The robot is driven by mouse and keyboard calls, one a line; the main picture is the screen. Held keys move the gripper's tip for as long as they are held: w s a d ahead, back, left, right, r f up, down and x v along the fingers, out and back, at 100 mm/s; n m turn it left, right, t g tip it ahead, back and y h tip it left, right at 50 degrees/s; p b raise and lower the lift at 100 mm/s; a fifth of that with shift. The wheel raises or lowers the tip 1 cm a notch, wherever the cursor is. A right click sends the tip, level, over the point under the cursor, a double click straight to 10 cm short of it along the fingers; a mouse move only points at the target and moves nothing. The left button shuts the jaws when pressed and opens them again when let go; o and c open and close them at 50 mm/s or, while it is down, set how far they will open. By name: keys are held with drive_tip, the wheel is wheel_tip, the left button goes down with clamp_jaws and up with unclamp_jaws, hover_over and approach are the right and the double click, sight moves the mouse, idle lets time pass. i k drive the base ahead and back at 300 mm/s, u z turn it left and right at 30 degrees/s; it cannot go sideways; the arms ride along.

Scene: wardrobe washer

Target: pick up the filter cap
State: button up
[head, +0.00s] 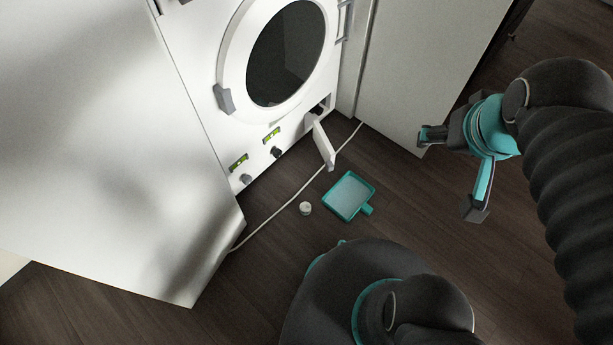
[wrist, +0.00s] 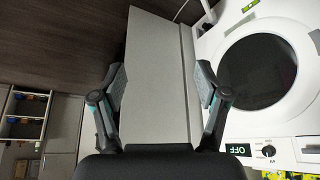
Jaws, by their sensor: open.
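A small round white cap (head: 305,208), which looks like the filter cap, lies on the dark wooden floor in front of the washer, just left of a teal tray (head: 331,207). My gripper (head: 452,174) is open and empty, to the right of the cap and well apart from it. In the wrist view my gripper (wrist: 159,84) has its fingers spread, with a grey panel behind them. The cap does not show in the wrist view.
The white washer (head: 205,60) has a small open flap (head: 323,145) low on its front. A pale cable (head: 290,199) runs along the floor behind the cap. White panels (head: 100,150) flank the washer on both sides. Floor to the tray's right is clear.

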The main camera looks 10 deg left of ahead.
sight(305, 207)
drive_tip(key=u, duration=4.35)
drive_tip(key=k, duration=1.45)
drive_tip(key=z, duration=0.75)
